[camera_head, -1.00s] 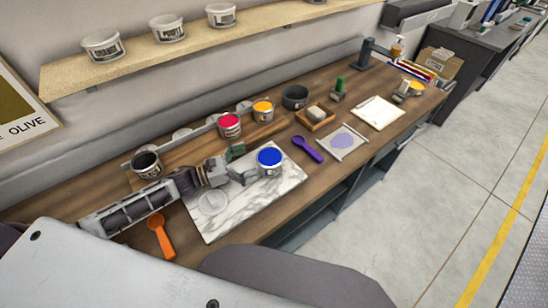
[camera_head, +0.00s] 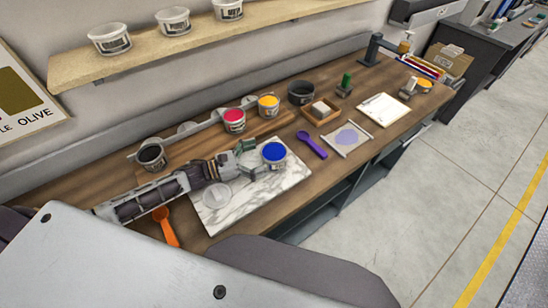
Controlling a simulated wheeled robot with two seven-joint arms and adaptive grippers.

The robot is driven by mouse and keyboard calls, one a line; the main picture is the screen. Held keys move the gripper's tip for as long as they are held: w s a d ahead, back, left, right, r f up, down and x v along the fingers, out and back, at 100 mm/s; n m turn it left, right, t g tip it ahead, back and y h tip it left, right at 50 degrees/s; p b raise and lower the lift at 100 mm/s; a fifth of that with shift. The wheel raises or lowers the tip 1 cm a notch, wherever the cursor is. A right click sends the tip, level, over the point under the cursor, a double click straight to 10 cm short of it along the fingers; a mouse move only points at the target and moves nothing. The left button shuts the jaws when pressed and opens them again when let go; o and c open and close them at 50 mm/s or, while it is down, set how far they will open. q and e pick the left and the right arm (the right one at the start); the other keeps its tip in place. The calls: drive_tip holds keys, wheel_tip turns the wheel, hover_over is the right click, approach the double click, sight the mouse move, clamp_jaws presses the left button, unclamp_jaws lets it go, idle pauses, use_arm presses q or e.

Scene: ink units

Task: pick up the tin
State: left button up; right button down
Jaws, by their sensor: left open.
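Several open tins of ink are in view, and the task does not say which one is meant. A tin with blue ink (camera_head: 274,153) stands upright on the white marble slab (camera_head: 245,211). My left gripper (camera_head: 254,160) is open just left of this tin, its fingers pointing towards it. I cannot tell whether they touch it. Tins with red ink (camera_head: 234,121), yellow ink (camera_head: 268,107) and black ink (camera_head: 152,157) stand in a row behind. My right gripper is not in view.
A round clear lid (camera_head: 218,195) lies on the slab. An orange scoop (camera_head: 165,227) lies left of it, a purple scoop (camera_head: 312,145) to the right. A shelf (camera_head: 205,38) with white tubs runs above. Further right are a tray (camera_head: 322,112) and a clipboard (camera_head: 384,109).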

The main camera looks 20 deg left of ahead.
sight(284, 150)
use_arm(q)
drive_tip(key=shift+w+d, duration=0.2)
drive_tip(key=shift+d, duration=0.15)
idle(0.3)
drive_tip(key=shift+p+x, duration=0.8)
drive_tip(key=shift+x, duration=0.55)
drive_tip(key=shift+p+x, duration=0.3)
drive_tip(key=shift+x, duration=0.8)
drive_tip(key=shift+f, duration=0.15)
drive_tip(key=c, duration=1.5)
